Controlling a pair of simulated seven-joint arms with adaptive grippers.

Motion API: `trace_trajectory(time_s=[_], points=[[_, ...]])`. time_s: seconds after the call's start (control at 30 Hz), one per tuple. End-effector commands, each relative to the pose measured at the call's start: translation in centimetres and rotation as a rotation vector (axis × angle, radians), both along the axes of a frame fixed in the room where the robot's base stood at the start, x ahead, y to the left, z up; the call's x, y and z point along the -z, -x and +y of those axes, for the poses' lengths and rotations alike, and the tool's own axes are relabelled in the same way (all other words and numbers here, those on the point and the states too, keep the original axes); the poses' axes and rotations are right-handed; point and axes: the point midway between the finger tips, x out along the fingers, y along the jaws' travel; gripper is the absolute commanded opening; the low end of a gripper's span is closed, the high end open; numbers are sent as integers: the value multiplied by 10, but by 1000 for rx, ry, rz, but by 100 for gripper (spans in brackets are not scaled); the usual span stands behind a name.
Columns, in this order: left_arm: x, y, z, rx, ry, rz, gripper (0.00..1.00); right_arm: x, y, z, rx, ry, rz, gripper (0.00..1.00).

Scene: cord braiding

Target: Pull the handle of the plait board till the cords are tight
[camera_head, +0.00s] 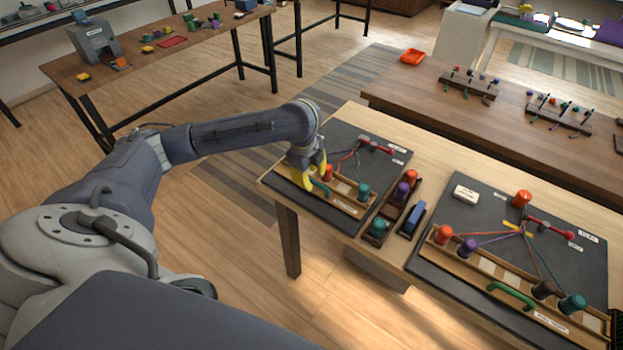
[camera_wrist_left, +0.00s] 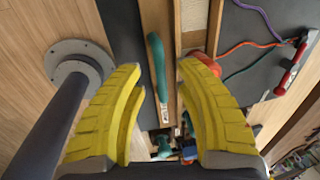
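The near-left plait board (camera_head: 340,133) is dark, with a red clamp (camera_head: 375,146) at its far side. Red, blue-green and purple cords (camera_head: 345,158) run from the clamp. A wooden slide along its front edge carries a teal handle (camera_head: 321,187), an orange bobbin (camera_head: 329,172) and a teal bobbin (camera_head: 363,191). My left gripper (camera_head: 311,176) has yellow fingers and is at the handle. In the left wrist view, the teal handle (camera_wrist_left: 157,66) shows between the open fingers, with gaps to both sides; contact is not visible. My right gripper is out of view.
A second plait board (camera_head: 455,225) with a green handle (camera_head: 511,297) lies to the right. Between the boards stand a rack with bobbins (camera_head: 402,191) and a blue block (camera_head: 413,217). Open floor lies in front of the table.

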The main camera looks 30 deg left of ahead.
Motion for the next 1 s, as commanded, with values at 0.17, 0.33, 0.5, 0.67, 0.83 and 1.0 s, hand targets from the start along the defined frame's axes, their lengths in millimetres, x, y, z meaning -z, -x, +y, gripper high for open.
trace_trajectory(time_s=[0.17, 0.33, 0.5, 0.67, 0.83, 1.0], points=[[12, -2, 0, -1, 1, 0, 34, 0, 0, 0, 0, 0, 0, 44], [16, -3, 0, -1, 0, -1, 34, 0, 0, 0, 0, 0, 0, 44], [16, -4, 0, 0, 0, -1, 34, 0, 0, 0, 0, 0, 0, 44], [16, -3, 0, 0, 0, -1, 30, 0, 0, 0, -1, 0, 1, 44], [16, -3, 0, 0, 0, -1, 10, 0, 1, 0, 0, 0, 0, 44], [16, -3, 0, 0, 0, -1, 0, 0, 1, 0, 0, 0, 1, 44]])
